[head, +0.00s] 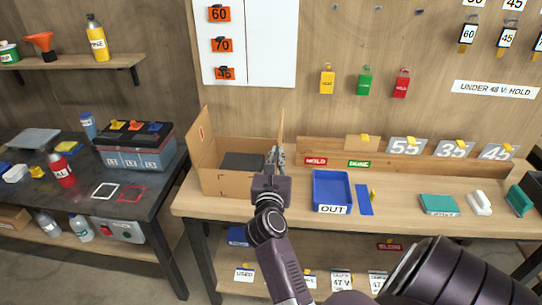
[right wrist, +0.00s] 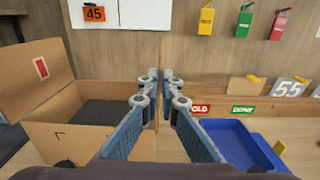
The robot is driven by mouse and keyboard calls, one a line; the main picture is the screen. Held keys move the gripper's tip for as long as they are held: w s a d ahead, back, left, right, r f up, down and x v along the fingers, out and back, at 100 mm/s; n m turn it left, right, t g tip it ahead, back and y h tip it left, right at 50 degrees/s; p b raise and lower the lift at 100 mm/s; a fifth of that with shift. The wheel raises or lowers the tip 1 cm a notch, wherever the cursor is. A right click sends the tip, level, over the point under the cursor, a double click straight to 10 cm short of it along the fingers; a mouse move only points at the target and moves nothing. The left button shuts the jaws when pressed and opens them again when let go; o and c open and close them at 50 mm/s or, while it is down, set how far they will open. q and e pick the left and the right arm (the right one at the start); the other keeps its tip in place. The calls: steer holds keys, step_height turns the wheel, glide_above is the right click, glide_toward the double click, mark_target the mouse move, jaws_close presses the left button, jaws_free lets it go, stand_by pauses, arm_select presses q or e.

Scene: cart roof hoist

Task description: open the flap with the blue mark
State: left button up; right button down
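An open cardboard box (head: 228,184) stands on the wooden bench; it also shows in the right wrist view (right wrist: 95,132). Its left flap (right wrist: 25,85) stands raised, leaning outward, and bears a red mark (right wrist: 41,68). Its right flap (head: 281,128) stands about upright and is seen nearly edge-on in the right wrist view (right wrist: 162,55). No blue mark shows on the faces in view. My right gripper (head: 276,155) has its fingertips (right wrist: 159,82) on both sides of the right flap, closed against it. My left gripper is out of view.
A dark slab (head: 243,161) lies inside the box. A blue OUT tray (head: 332,208) stands close to the right of my right gripper. Red and green labelled blocks (head: 316,161) lie behind it. A dark side table (head: 135,208) stands at left.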

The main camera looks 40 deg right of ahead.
steer(key=shift+s+d+f+m, duration=0.15)
steer(key=shift+s+m, duration=0.05)
steer(key=shift+m, duration=0.1)
steer(key=c, duration=2.2)
jaws_free()
step_height(320, 180, up, 10)
steer(key=shift+r, duration=0.1)
